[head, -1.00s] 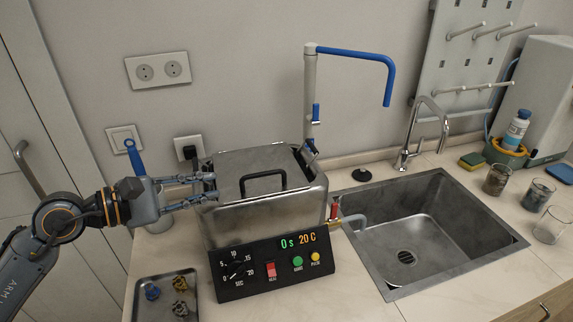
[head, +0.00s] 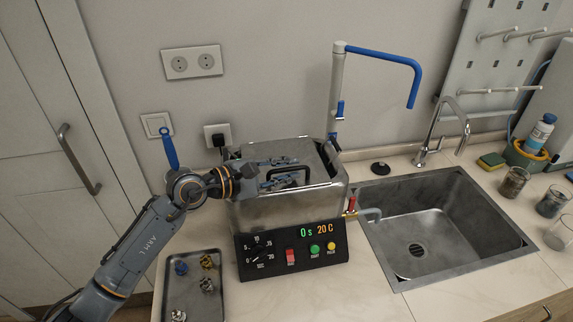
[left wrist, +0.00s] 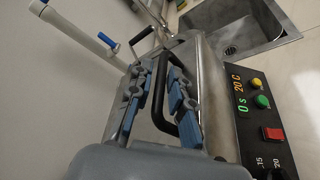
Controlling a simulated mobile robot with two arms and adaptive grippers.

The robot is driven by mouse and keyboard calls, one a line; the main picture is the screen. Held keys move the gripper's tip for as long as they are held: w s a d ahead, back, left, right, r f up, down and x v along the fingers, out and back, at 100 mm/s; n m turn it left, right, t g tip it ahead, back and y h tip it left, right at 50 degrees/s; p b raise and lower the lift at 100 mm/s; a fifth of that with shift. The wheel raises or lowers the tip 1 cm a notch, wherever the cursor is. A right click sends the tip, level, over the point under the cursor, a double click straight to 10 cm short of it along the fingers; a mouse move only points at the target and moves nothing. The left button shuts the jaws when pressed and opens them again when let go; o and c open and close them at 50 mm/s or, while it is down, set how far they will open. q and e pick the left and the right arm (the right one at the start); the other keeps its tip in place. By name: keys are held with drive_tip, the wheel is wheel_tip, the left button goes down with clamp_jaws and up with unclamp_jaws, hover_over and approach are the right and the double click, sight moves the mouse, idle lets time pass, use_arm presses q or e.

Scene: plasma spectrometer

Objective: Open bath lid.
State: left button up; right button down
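The bath (head: 285,212) is a steel box with a black control panel (head: 293,246) reading 0 s and 20 C. Its steel lid (head: 320,173) lies closed on top and carries a black bar handle. My left gripper (head: 286,172) is over the lid at the handle, its fingers partly covering it in the head view. In the left wrist view, the blue-padded fingers (left wrist: 160,88) are apart, one on each side of the handle (left wrist: 184,124). A gap shows between fingers and bar, so the gripper is open. My right gripper is out of view.
A sink (head: 425,235) is right of the bath, with a hose and red valve between. A tall blue-spouted tap (head: 337,85) stands behind. A tray (head: 193,285) with small knobs lies front left. Beakers (head: 514,183) and a bottle stand at far right.

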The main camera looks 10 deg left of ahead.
use_arm(q)
drive_tip(key=shift+c, duration=0.2)
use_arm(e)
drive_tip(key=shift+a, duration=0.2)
use_arm(q)
drive_tip(key=c, duration=0.4)
clamp_jaws()
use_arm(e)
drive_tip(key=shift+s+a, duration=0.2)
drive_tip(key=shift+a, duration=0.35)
use_arm(q)
drive_tip(key=shift+r, duration=0.1)
